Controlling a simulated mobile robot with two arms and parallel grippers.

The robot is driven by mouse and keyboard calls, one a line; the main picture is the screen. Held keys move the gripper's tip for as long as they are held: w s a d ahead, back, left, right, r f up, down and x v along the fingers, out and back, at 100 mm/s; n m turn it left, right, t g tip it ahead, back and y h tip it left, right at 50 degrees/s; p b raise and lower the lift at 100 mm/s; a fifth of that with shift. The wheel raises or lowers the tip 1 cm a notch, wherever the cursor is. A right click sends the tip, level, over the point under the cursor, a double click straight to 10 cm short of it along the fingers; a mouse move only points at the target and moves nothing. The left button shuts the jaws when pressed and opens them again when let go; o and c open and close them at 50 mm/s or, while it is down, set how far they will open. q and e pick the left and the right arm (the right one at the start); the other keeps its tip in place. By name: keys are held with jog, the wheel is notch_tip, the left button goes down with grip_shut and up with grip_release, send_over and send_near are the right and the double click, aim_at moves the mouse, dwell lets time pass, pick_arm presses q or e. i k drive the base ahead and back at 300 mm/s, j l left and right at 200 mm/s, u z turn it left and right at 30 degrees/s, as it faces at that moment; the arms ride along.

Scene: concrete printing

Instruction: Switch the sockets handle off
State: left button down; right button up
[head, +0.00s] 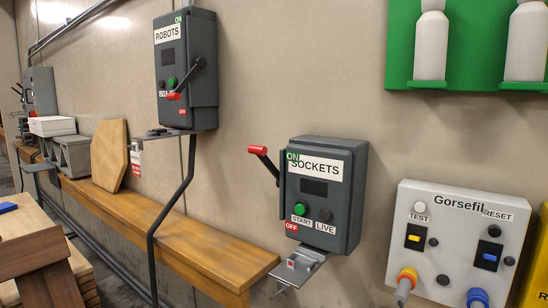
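The sockets box (325,192) is a dark grey switch box on the wall, right of the middle in the head view. It is labelled SOCKETS, with ON at its upper left and OFF at its lower left. The sockets handle (265,160) is a black lever with a red grip on the box's left side. It tilts up and to the left, with its grip level with the ON mark. A green button (299,208) is on the box front. Neither of my grippers shows in the head view.
A similar ROBOTS box (186,70) hangs at upper left, its red-tipped lever pointing down. A metal bracket (299,266) sits under the sockets box. A white Gorsefil panel (457,235) is at right. A wooden bench (185,235) runs along the wall.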

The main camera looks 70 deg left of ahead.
aim_at(261, 152)
jog(key=u, duration=2.25)
